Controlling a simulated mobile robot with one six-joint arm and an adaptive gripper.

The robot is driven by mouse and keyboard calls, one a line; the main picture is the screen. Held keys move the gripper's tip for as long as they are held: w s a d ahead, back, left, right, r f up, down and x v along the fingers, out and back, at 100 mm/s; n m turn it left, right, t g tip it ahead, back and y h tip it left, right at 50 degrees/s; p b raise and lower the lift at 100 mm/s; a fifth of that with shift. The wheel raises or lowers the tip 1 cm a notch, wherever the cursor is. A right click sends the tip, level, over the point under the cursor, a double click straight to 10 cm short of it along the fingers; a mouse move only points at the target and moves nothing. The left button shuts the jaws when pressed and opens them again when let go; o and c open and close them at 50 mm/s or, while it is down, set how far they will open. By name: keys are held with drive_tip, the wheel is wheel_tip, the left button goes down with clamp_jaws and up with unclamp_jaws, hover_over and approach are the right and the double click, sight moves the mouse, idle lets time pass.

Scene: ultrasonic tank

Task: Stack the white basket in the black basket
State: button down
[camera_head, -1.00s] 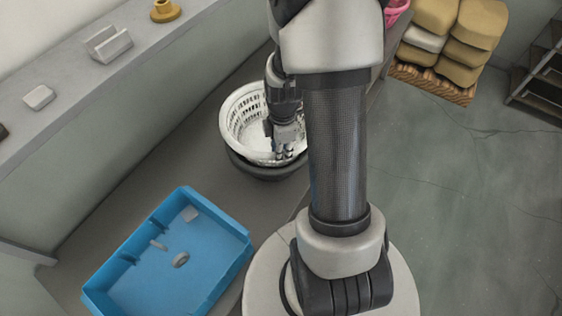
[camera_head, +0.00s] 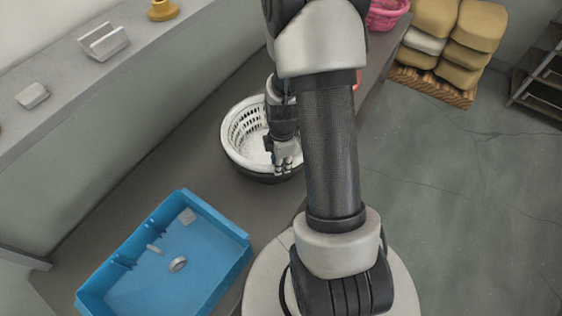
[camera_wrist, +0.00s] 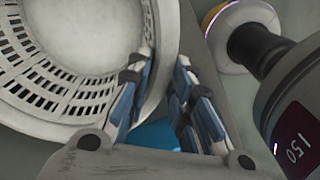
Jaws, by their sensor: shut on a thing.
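The white basket (camera_head: 243,128), round with slotted walls, sits in the black basket (camera_head: 262,178) on the grey bench. Only a thin dark strip of the black basket shows below the white one in the head view. My gripper (camera_head: 283,168) is at the white basket's front right side, pointing down. In the wrist view my gripper (camera_wrist: 160,95) has a finger on each side of the white basket's rim (camera_wrist: 165,40) and is shut on it. The black basket cannot be made out in the wrist view. My arm hides the right edge of both baskets in the head view.
A blue tray (camera_head: 238,262) with small grey pieces stands at the front left of the bench. A ledge (camera_head: 65,95) with small items runs along the wall. A pink basket (camera_head: 388,14) is at the far end. A dark rounded object marked 150 (camera_wrist: 290,110) is close in the wrist view.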

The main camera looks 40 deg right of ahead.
drive_tip(key=shift+f, duration=0.2)
drive_tip(key=c, duration=1.4)
unclamp_jaws()
drive_tip(key=shift+c, duration=0.2)
drive_tip(key=shift+r, duration=0.2)
drive_tip(key=s+a+r+m+t+p, duration=0.15)
drive_tip(key=a+r, duration=0.25)
drive_tip(key=r, duration=0.8)
drive_tip(key=a+r+m+p, duration=0.3)
drive_tip(key=a+r, duration=0.1)
drive_tip(key=r, duration=0.9)
drive_tip(key=s+a+r+m+t, duration=0.2)
drive_tip(key=s+a+r+m, duration=0.6)
drive_tip(key=s+m, duration=0.1)
drive_tip(key=shift+s+a+r+t, duration=0.35)
drive_tip(key=shift+s+a+r, duration=0.05)
drive_tip(key=shift+s, duration=0.4)
